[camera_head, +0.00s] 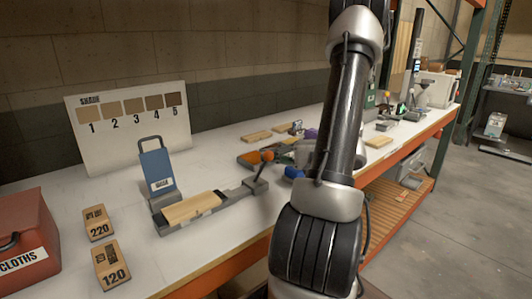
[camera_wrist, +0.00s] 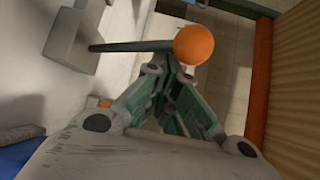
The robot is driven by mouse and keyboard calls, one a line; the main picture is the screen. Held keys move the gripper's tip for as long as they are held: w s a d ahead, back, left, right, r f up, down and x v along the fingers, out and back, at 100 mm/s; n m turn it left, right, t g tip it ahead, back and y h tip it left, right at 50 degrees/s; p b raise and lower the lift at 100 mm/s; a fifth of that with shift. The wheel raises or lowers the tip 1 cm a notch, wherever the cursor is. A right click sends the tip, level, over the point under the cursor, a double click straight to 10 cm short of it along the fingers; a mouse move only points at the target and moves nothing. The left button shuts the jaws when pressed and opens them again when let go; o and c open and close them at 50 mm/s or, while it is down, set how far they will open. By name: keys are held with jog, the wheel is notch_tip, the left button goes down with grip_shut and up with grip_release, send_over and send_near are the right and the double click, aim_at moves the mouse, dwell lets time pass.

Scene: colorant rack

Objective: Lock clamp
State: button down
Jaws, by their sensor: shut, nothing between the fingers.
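The clamp fixture (camera_head: 205,207) sits on the white bench, with a pale wooden board (camera_head: 192,208) lying in it. At its right end a dark lever with an orange ball knob (camera_head: 267,155) stands tilted up. In the wrist view the knob (camera_wrist: 194,45) and its dark rod (camera_wrist: 135,47) cross just beyond my fingertips, and the rod runs left to a grey block (camera_wrist: 72,42). My gripper (camera_wrist: 170,72) is shut and empty, its tips close to the rod near the knob. I cannot tell whether they touch. In the head view my arm largely hides the gripper.
A blue plate (camera_head: 157,168) stands behind the board. A shade card (camera_head: 128,120) leans at the back. Sanding blocks (camera_head: 111,265) and a red cloths box (camera_head: 25,240) are at left. The orange bench edge (camera_head: 225,270) runs along the front, with open floor beyond.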

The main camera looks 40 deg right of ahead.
jog(key=shift+s+f, duration=0.2)
jog(key=shift+s, duration=0.15)
jog(key=shift+s+f, duration=0.1)
dwell(0.3)
